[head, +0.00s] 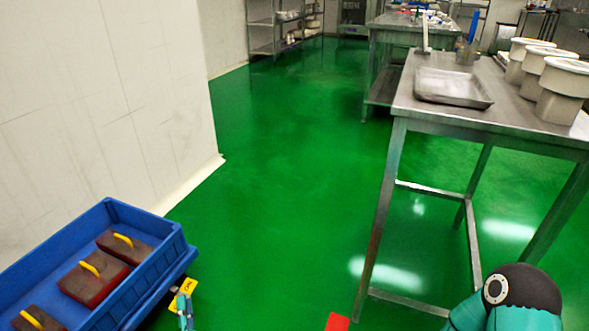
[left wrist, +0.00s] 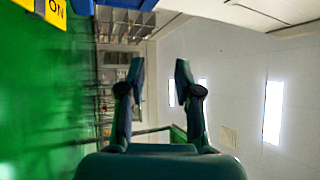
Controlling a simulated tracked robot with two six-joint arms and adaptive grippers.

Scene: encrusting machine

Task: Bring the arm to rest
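My left gripper (head: 185,312) shows at the bottom edge of the head view, just right of the blue crate and against a yellow label. In the left wrist view my left gripper (left wrist: 159,75) has its two dark teal fingers apart, with nothing between them. Its arm is mostly out of the head view. A teal and black link of my right arm shows at the lower right of the head view, below the steel table. My right gripper itself is out of sight.
A blue crate (head: 176,237) holds dark red blocks with yellow handles (head: 93,278). A yellow label (head: 188,286) is beside it. A steel table (head: 420,107) at right carries a tray (head: 453,86) and white tubs (head: 562,85). Green floor (head: 270,220) lies clear between.

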